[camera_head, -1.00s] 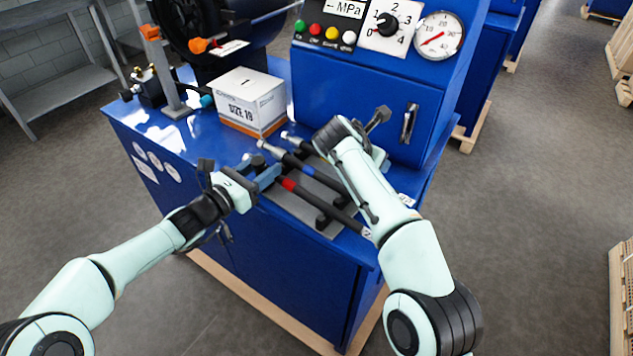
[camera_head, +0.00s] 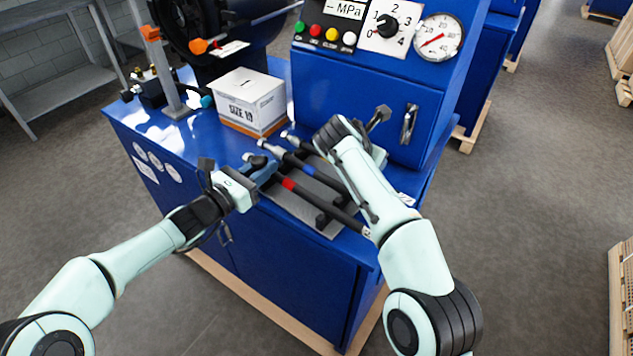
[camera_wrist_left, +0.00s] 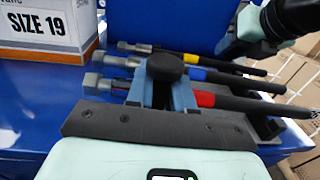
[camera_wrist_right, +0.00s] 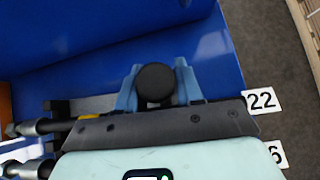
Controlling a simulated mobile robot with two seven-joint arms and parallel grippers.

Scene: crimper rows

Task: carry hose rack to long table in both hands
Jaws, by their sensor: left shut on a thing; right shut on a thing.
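The hose rack (camera_head: 292,204) is a grey tray on the blue machine's worktop. It holds black hoses with metal ends and red, blue and yellow bands. My left gripper (camera_head: 262,171) is shut at the rack's left end; in the left wrist view its blue fingers stand either side of a black knob (camera_wrist_left: 165,67). My right gripper is at the far right end, mostly hidden by its own arm in the head view. In the right wrist view its blue fingers (camera_wrist_right: 157,90) are shut around another black knob (camera_wrist_right: 155,82). The rack looks level; any gap beneath it cannot be made out.
A white and orange box marked SIZE 19 (camera_head: 250,100) stands close behind the rack. The blue control panel (camera_head: 375,95) with gauge and knobs rises behind it. A grey metal bench (camera_head: 65,85) stands at the far left; I cannot tell whether it is the long table. Floor is open to the right.

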